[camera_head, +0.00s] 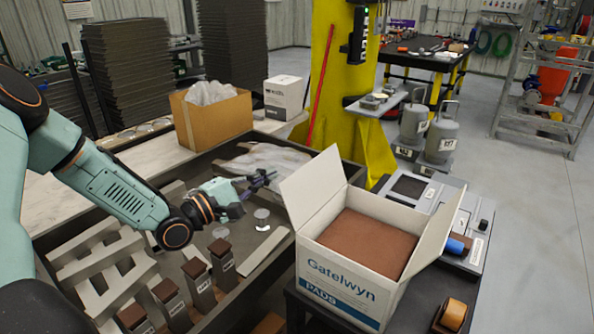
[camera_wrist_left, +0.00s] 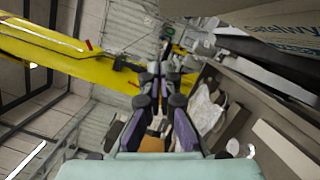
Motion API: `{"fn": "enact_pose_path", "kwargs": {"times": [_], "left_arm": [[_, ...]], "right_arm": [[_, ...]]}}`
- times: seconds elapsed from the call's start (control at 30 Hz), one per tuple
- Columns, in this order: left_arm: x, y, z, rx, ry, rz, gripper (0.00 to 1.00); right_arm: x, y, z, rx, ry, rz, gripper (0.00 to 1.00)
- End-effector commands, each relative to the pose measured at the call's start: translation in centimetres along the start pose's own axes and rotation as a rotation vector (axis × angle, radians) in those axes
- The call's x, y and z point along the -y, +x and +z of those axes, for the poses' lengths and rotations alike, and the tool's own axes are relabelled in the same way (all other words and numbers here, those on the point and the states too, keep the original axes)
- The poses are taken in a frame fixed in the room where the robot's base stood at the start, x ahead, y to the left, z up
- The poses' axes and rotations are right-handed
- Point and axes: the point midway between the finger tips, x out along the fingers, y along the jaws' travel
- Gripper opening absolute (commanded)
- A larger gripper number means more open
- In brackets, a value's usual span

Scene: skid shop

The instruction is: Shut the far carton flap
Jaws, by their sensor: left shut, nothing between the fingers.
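The white carton (camera_head: 335,272), printed "Gatelwyn PADS", stands open with brown pads (camera_head: 367,243) inside. One tall flap (camera_head: 313,187) stands up at its left side, and another flap (camera_head: 436,236) leans outward at its right. I cannot see an upright flap along the back edge. My left gripper (camera_head: 268,180) is shut and empty, left of the tall flap and apart from it, above the dark tray. In the left wrist view its fingers (camera_wrist_left: 160,70) meet at the tips, and the printed carton (camera_wrist_left: 275,32) shows at upper right. My right gripper is not in view.
A dark-walled tray (camera_head: 345,172) holds brown-topped posts (camera_head: 197,278) and grey bars. A brown box (camera_head: 215,117) and a white box (camera_head: 284,96) stand behind. A yellow column (camera_head: 340,75) rises behind the carton.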

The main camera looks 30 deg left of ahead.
Motion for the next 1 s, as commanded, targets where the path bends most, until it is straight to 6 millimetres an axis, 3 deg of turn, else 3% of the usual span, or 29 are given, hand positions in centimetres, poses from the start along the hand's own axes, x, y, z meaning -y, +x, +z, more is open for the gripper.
{"fn": "enact_pose_path", "kwargs": {"times": [0.5, 0.7, 1.0], "left_arm": [[0.1, 5.8, 0.6, 0.004, 0.000, -0.004, 0.00], [-0.1, 6.3, 3.1, 0.002, 0.000, -0.001, 0.00], [0.0, 6.5, 3.9, -0.001, 0.000, 0.000, 0.00]], "right_arm": [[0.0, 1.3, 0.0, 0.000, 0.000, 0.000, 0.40], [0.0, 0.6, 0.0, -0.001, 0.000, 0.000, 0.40], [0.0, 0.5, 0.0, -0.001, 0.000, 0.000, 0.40]]}}
